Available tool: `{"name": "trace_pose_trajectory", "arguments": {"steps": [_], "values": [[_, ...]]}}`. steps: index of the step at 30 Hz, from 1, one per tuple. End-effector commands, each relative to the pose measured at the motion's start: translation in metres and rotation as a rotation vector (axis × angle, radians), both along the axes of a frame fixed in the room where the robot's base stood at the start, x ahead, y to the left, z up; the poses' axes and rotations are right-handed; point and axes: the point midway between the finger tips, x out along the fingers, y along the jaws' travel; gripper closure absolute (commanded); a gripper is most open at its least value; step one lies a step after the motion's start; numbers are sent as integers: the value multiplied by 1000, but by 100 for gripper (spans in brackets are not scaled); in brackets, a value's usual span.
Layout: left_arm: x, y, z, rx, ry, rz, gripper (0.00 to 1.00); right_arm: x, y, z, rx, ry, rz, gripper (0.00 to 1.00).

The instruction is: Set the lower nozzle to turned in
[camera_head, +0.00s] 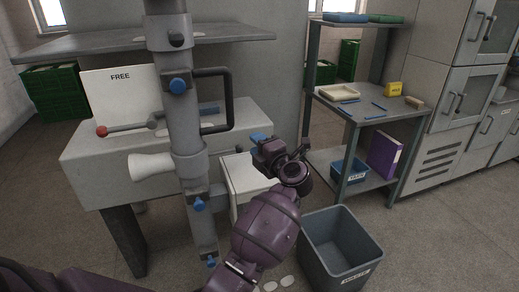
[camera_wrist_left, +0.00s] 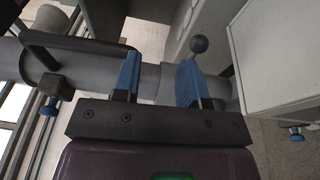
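A grey upright column of pipe (camera_head: 186,130) stands before the machine. Blue-tipped fittings stick out of it: an upper one (camera_head: 178,85), a lower one (camera_head: 199,204) and one near its foot (camera_head: 211,262). I cannot tell for sure which is the lower nozzle. My left gripper (camera_head: 262,148) is right of the column. In the left wrist view the left gripper (camera_wrist_left: 158,82) is open, its blue-padded fingers apart, with the grey pipe (camera_wrist_left: 150,78) beyond them. A grey ball knob (camera_wrist_left: 198,45) shows just beyond the right finger. Contact cannot be told. My right gripper is not in view.
A black handle (camera_head: 230,100) juts right from the column. A red-tipped lever (camera_head: 102,131) and a white cone (camera_head: 150,166) are on the left. Open floor lies further right.

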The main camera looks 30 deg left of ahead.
Motion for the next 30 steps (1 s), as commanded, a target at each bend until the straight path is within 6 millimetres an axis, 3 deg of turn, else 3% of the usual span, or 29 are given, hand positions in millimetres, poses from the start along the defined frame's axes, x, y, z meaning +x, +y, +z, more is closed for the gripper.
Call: {"name": "trace_pose_trajectory", "arguments": {"steps": [4, 9, 14, 23, 30], "values": [[-14, 6, -30, -135, 106, 98, 61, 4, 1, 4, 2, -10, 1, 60], [-25, 9, -38, -169, 167, 158, 61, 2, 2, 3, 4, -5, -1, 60], [-22, 18, -41, -161, 178, 161, 61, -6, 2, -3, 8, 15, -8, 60], [-8, 64, -51, -159, 179, 162, 61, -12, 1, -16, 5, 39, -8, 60], [3, 96, -57, -159, 178, 159, 61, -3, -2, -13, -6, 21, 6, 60]]}}
